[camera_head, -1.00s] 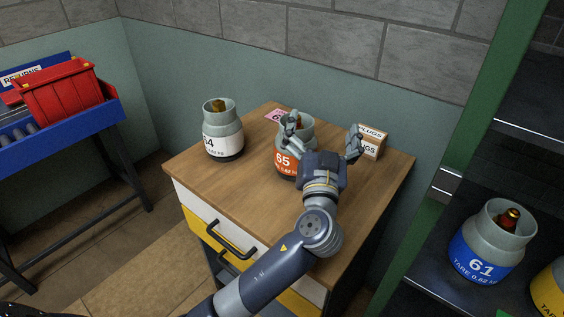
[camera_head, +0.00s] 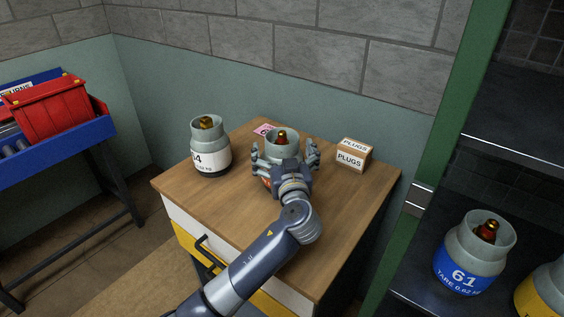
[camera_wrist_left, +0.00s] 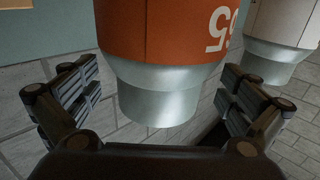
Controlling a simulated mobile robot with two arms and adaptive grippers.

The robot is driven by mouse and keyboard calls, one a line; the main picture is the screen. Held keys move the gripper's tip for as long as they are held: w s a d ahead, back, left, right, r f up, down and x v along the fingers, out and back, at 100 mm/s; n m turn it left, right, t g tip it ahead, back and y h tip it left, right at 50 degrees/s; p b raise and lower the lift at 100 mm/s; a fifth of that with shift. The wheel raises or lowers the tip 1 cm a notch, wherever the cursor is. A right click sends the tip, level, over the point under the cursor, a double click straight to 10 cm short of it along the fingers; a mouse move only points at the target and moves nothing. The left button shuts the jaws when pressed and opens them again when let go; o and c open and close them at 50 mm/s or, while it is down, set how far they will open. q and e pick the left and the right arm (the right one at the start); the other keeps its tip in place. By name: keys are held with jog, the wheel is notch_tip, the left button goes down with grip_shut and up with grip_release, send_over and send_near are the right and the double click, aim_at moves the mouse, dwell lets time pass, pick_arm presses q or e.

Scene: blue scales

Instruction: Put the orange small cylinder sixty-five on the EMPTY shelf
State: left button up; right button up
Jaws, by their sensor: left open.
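The orange-banded cylinder sixty-five (camera_head: 281,138) stands upright on the wooden cabinet top (camera_head: 335,205), with a grey collar and a brass valve. My left gripper (camera_head: 285,158) is open, with its fingers on both sides of the cylinder. Most of the orange band is hidden behind the gripper in the head view. In the left wrist view the cylinder (camera_wrist_left: 160,40) appears upside down between the spread fingers (camera_wrist_left: 155,105), with gaps visible at both sides. The shelf unit (camera_head: 420,275) at the right holds a blue cylinder 61 (camera_head: 467,260). My right gripper is not seen.
A white-labelled cylinder (camera_head: 212,158) ending in 4 stands left of cylinder sixty-five. A PLUGS box (camera_head: 353,157) stands to its right, and a pink card (camera_head: 264,129) lies behind. A yellow cylinder (camera_head: 545,290) is beside 61. A green post (camera_head: 440,150) edges the shelves.

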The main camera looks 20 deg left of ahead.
pick_arm(q)
jog(key=shift+x, duration=0.9)
jog(key=shift+d, duration=0.1)
jog(key=shift+c, duration=0.6)
jog(key=c, duration=1.8)
jog(key=shift+r, duration=0.1)
jog(key=shift+c, duration=0.4)
